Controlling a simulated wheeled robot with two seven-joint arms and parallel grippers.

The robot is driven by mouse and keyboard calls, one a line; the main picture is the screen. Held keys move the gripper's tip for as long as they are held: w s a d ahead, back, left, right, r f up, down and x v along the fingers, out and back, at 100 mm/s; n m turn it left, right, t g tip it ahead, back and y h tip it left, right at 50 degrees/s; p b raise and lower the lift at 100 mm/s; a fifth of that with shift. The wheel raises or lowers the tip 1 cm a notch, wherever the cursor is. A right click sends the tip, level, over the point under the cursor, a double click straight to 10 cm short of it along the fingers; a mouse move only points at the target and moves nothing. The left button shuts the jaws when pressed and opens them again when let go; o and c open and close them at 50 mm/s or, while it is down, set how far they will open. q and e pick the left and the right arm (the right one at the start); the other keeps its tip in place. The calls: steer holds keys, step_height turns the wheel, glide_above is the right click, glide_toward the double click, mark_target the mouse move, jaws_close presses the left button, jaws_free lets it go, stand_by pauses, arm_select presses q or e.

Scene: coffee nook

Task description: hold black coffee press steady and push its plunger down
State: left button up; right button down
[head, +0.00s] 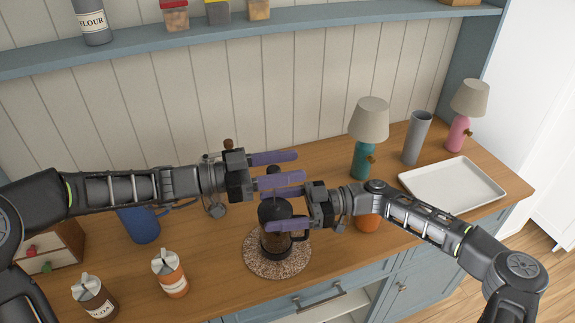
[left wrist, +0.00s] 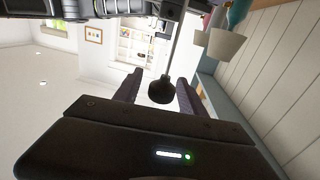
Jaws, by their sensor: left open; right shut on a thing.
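The black coffee press (head: 277,243) stands upright on a round speckled mat (head: 250,263). My right gripper (head: 254,209) is shut on the press from the right, with its purple fingers around the upper part. My left gripper (head: 298,167) is open above the press, fingers pointing right. The plunger's dark knob (head: 273,169) shows between the left fingers. In the left wrist view the round knob (left wrist: 161,90) sits between the two open fingers, apart from both, on a thin raised rod (left wrist: 175,45). The fingers and right gripper hide part of the press.
A teal lamp (head: 361,160), grey cylinder (head: 416,140), pink lamp (head: 459,134) and white tray (head: 452,186) stand to the right. An orange object (head: 367,223) is under my right arm. A blue mug (head: 143,227) and two cartons (head: 171,275) are at left.

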arm_select(q)
jaws_close()
stand_by(0.6)
stand_by(0.9)
